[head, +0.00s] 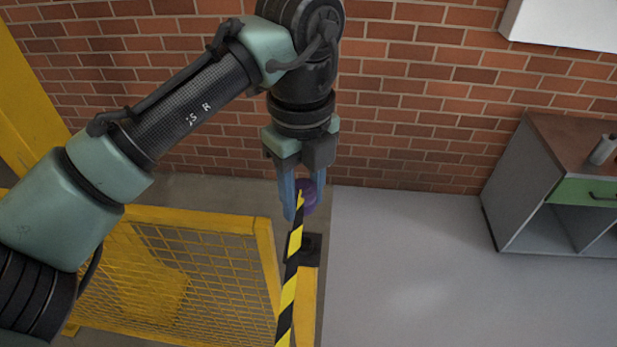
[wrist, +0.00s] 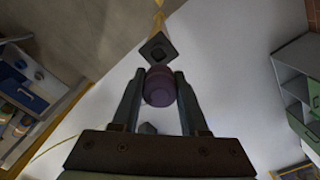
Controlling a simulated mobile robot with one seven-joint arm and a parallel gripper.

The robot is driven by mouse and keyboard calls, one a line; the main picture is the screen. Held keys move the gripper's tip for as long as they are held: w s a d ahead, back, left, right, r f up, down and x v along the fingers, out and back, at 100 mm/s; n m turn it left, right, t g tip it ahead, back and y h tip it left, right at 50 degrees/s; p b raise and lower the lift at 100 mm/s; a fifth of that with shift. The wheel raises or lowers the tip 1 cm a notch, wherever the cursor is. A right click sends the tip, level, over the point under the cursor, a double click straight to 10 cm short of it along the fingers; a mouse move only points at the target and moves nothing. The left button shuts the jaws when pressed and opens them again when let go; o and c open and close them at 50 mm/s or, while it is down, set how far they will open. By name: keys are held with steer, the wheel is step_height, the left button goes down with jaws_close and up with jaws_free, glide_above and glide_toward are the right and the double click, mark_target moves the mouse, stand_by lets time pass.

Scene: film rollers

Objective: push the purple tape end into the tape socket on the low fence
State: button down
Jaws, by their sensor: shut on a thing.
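The purple tape end (head: 309,198) is between the blue-grey fingers of my gripper (head: 302,208), which is shut on it. In the wrist view the purple tape end (wrist: 160,88) sits between both fingertips of my gripper (wrist: 162,76). Yellow-and-black striped tape (head: 289,290) runs from it down toward the bottom of the head view. The tape socket (head: 312,246), a dark block, is on the low yellow fence below my gripper. In the wrist view the dark square socket (wrist: 158,49) lies just beyond the fingertips, apart from the purple end. The tape partly covers the socket in the head view.
The yellow mesh fence (head: 200,222) stands left of the socket. Open grey floor (head: 420,270) lies to the right. A grey cabinet (head: 545,180) with a green drawer stands at the far right against the brick wall (head: 420,120).

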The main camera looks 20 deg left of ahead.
steer(key=shift+s+f+b, duration=0.25)
steer(key=shift+f+b, duration=0.3)
steer(key=shift+b, duration=0.05)
steer(key=b, duration=0.4)
glide_above(303, 248)
step_height(303, 248, down, 4)
steer(key=shift+w+f, duration=0.1)
steer(key=shift+f+b, duration=0.35)
steer(key=shift+f, duration=0.75)
steer(key=shift+r+p, duration=0.1)
steer(key=shift+p, duration=0.6)
steer(key=shift+f+b, duration=0.3)
steer(key=shift+f, duration=0.25)
steer(key=shift+f, duration=0.25)
